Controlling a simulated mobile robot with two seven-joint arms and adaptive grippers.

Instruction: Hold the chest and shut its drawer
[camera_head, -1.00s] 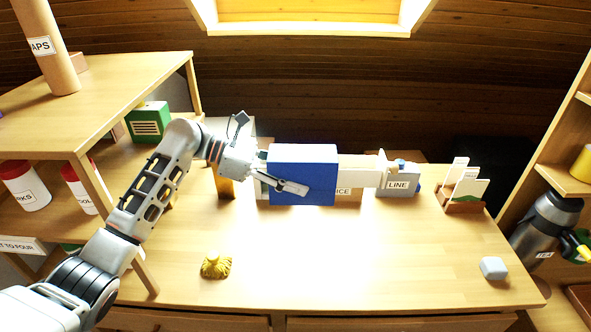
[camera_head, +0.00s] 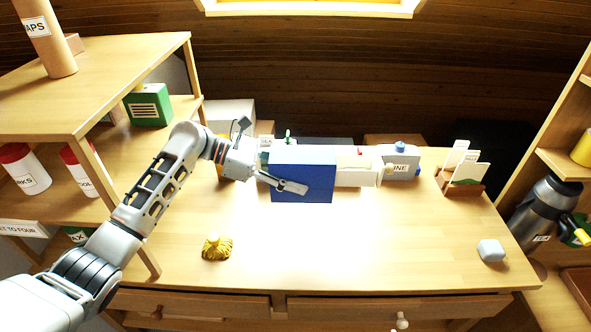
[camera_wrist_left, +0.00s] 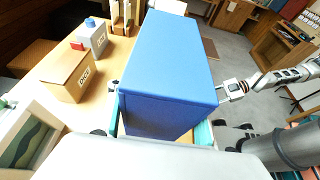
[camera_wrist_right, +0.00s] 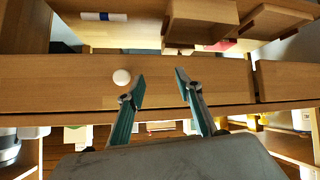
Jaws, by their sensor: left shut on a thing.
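The blue chest (camera_head: 303,178) stands on the middle of the desk, its pale drawer (camera_head: 357,172) sticking out to the right with a round knob (camera_head: 389,169). My left gripper (camera_head: 272,178) is shut on the chest from the left. In the left wrist view the chest (camera_wrist_left: 170,65) sits between its teal fingers and hides the drawer. My right gripper (camera_wrist_right: 160,85) is open and empty in the right wrist view, facing a wooden front with a white knob (camera_wrist_right: 121,77). It is outside the head view.
A labelled grey box (camera_head: 402,163) stands close behind the knob. A card holder (camera_head: 462,172) is at the right, a grey block (camera_head: 491,250) at front right. A yellow object (camera_head: 217,247) lies at front left. The desk in front of the chest is clear.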

